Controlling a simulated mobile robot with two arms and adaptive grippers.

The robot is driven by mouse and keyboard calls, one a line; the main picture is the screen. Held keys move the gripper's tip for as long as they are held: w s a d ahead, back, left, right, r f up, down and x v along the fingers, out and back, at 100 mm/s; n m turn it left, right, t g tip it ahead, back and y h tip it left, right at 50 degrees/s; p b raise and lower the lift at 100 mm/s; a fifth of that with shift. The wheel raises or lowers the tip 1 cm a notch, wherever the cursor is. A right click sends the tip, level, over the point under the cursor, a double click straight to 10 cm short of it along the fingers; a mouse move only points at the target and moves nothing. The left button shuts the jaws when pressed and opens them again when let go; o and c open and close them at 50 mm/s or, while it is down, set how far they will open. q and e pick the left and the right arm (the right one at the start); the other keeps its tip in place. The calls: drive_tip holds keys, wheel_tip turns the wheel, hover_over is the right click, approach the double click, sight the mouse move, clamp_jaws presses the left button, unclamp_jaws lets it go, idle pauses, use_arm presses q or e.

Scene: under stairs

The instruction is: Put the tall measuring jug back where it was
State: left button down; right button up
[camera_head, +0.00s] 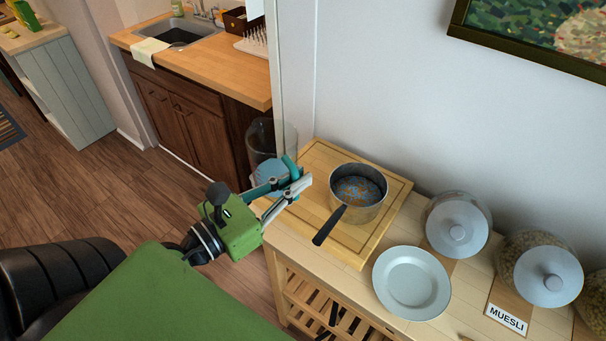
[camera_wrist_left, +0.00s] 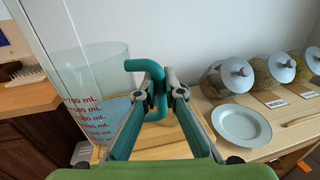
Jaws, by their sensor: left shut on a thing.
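The tall measuring jug (camera_head: 262,139) is clear, with a teal handle (camera_head: 291,166) and a bluish lower part. My left gripper (camera_head: 296,184) is shut on the handle. The jug is at the left end of the cutting board, over or beside its edge; I cannot tell its height. In the wrist view the jug (camera_wrist_left: 95,75) stands left of the fingers, roughly upright, with red mL marks, and the handle (camera_wrist_left: 146,66) rises between the fingertips (camera_wrist_left: 160,85). My right gripper is not in view.
A cutting board (camera_head: 377,238) carries a saucepan (camera_head: 359,205) with blue and orange contents, its dark handle pointing front-left. A grey plate (camera_head: 411,283) and lidded jars (camera_head: 458,228) stand to the right. A sink counter (camera_head: 215,62) is behind. A picture (camera_head: 530,35) hangs above.

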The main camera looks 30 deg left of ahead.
use_arm(q)
drive_tip(key=shift+w+a+f+b, duration=0.1)
drive_tip(key=shift+w+a+b, duration=0.05)
drive_tip(key=shift+b, duration=0.15)
drive_tip(key=w+a+f+b, duration=0.2)
drive_tip(key=w+f+b, duration=0.5)
drive_tip(key=w+f, duration=0.5)
drive_tip(key=shift+w+f+b, duration=0.3)
drive_tip(key=shift+w+b, duration=0.05)
drive_tip(key=shift+w, duration=0.3)
drive_tip(key=shift+f, duration=0.1)
drive_tip(key=c, duration=2.6)
unclamp_jaws()
drive_tip(key=shift+f, duration=0.2)
drive_tip(key=o, duration=0.4)
drive_tip(key=shift+o, duration=0.2)
